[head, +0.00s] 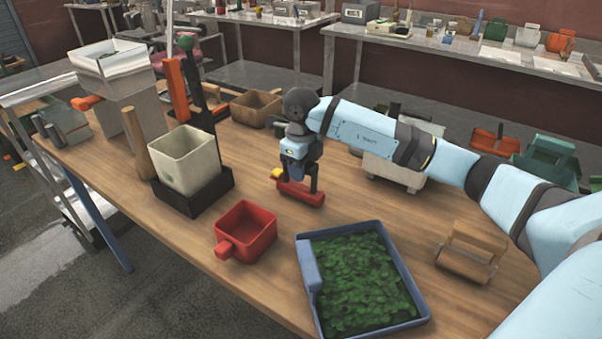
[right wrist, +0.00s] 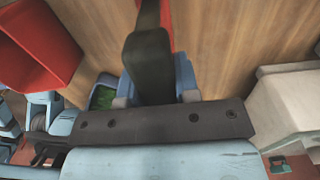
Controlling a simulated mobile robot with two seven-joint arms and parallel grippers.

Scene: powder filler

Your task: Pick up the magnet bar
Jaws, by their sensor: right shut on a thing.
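The magnet bar, which I take to be the red bar (head: 303,194), is low over or on the wooden table near its middle; I cannot tell if it touches the wood. My right gripper (head: 297,180) points down at it and is shut on it, and a small yellow part (head: 277,173) shows beside it. In the right wrist view, a dark upright piece (right wrist: 150,65) stands between the fingers, with a strip of red behind it. The gripper hides part of the bar. My left gripper is in no view.
A red handled box (head: 247,228) and a blue tray (head: 418,300) of green pieces are in front. A cream bin (head: 184,160) on a black stand is to the left. A wooden box (head: 256,108) is behind.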

